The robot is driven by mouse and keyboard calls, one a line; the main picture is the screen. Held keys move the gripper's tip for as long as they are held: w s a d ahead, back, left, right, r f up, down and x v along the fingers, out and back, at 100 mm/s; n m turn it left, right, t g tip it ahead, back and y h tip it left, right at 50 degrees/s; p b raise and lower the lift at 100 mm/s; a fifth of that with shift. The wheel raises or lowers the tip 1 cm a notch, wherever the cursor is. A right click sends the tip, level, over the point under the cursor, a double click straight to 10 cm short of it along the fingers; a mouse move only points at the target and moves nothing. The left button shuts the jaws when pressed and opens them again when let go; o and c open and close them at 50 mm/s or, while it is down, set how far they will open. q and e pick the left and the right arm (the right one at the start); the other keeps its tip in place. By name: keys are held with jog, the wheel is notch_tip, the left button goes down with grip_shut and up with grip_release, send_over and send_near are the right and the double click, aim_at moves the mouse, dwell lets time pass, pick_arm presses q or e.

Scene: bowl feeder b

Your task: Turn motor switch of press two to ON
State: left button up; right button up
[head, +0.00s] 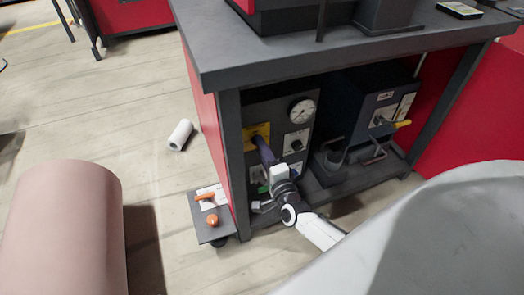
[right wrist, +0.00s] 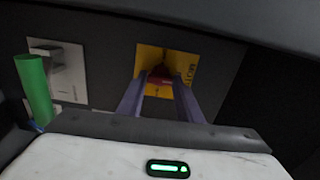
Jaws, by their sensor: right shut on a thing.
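The motor switch is a dark red knob (right wrist: 160,76) on a yellow plate (right wrist: 147,60) with dark lettering at its right side. The plate also shows in the head view (head: 250,131), on the dark front panel of the press under the bench, left of the gauge. My right gripper (head: 261,144) reaches up to this plate, with its purple fingers on both sides of the knob and shut on it. The fingers hide part of the knob, and I cannot tell which position it points to. My left gripper is not in view.
A gauge (head: 302,110) and a small knob (head: 296,146) are right of the plate. A blue unit with a yellow handle (head: 402,124) stands further right. The bench top (head: 270,52) overhangs. A box with orange controls (head: 213,236) stands at the bench leg. A green handle (right wrist: 35,90) is close by.

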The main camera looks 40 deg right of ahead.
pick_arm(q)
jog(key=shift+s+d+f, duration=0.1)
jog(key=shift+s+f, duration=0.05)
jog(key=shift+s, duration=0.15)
pick_arm(e)
jog(key=shift+m, duration=0.3)
jog(key=o, duration=1)
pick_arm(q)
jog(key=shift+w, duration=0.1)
pick_arm(e)
jog(key=shift+o, duration=0.2)
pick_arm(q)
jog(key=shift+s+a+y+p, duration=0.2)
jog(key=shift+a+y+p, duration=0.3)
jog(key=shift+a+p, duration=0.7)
pick_arm(e)
jog(key=v, duration=1)
jog(key=shift+s, duration=0.2)
